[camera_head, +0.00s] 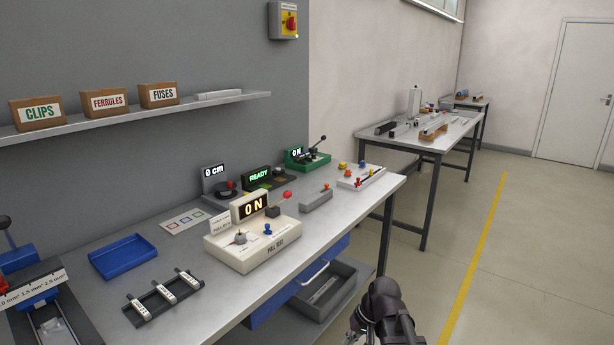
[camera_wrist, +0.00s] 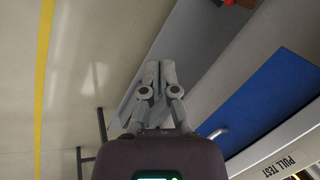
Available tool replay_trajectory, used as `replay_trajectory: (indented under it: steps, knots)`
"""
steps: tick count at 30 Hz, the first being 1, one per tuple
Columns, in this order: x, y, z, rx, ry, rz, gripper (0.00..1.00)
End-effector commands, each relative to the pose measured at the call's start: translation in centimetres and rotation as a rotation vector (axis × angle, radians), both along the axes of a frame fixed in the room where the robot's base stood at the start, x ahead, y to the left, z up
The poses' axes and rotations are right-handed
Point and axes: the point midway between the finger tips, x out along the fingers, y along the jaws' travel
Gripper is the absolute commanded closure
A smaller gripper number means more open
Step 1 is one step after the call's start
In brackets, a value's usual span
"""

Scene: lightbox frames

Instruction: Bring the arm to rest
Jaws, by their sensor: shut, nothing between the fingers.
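My gripper (camera_head: 367,325) shows at the bottom of the head view, to the right of the workbench (camera_head: 350,215) and in front of its front edge, over the floor. In the wrist view my gripper (camera_wrist: 158,68) has its two grey fingers together, with nothing held between them. The gripper looks apart from the bench and from everything on it. The lower part of my arm is cut off by the bottom edge of the head view.
A pull-test unit (camera_head: 255,245) reading ON stands on the bench. A blue tray (camera_head: 122,258) lies to its left. Below the bench are a blue drawer (camera_head: 300,290) and an open grey bin (camera_head: 335,290). The floor (camera_head: 490,290) at right is clear, with a yellow line.

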Motion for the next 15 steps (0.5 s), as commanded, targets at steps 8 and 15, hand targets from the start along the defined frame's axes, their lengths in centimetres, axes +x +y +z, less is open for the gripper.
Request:
replay_trajectory:
  steps: [8, 15]
  knots:
    - [-3.1, -3.6, -1.2, -0.232, 0.012, 0.013, 1.0]
    - [-4.6, -5.6, -1.5, -0.362, 0.02, 0.02, 1.0]
